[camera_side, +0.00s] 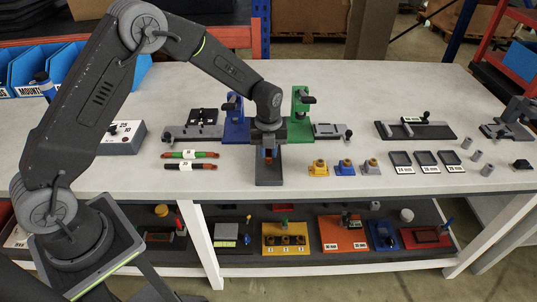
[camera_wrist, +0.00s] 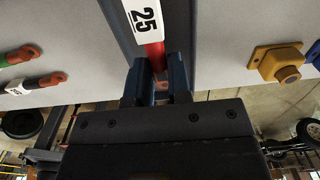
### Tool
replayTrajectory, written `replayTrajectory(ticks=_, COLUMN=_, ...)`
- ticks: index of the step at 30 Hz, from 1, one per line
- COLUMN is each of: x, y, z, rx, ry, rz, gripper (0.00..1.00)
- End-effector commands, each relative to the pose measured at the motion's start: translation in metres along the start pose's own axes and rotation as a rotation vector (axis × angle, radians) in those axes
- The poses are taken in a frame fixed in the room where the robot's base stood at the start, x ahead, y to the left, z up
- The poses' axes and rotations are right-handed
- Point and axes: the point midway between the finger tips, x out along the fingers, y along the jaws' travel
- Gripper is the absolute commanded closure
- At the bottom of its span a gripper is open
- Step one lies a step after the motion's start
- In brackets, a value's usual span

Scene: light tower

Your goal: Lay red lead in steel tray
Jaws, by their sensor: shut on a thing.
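The red lead (camera_wrist: 155,52) with a white "25" label (camera_wrist: 145,18) is between the two fingers of my gripper (camera_wrist: 158,88), which are shut on it. In the side view, my gripper (camera_side: 268,150) points down at the back part of the grey steel tray (camera_side: 269,181), and a small red bit of the lead (camera_side: 268,157) shows between the fingers. In the wrist view the lead runs along the tray, between its dark side walls (camera_wrist: 118,28). I cannot tell whether it touches the tray floor. Its far end is out of view.
Green (camera_side: 175,154) and black (camera_side: 178,166) leads lie left of the tray. Yellow (camera_side: 318,169), blue (camera_side: 345,169) and grey (camera_side: 372,168) socket blocks stand to the right. Blue (camera_side: 236,130) and green (camera_side: 299,130) stands flank my wrist behind. The front table strip is clear.

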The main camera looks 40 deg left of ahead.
Motion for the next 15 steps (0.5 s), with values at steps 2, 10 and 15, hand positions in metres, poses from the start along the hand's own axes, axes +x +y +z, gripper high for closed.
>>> replayTrajectory(ticks=2, x=0.013, y=0.000, z=0.000, rx=0.000, ry=0.002, rz=0.003, gripper=1.00)
replayTrajectory(ticks=10, x=0.021, y=0.000, z=0.000, rx=0.000, ry=-0.001, rz=-0.001, gripper=1.00)
replayTrajectory(ticks=15, x=0.024, y=0.000, z=0.000, rx=0.000, ry=0.000, rz=0.000, gripper=1.00)
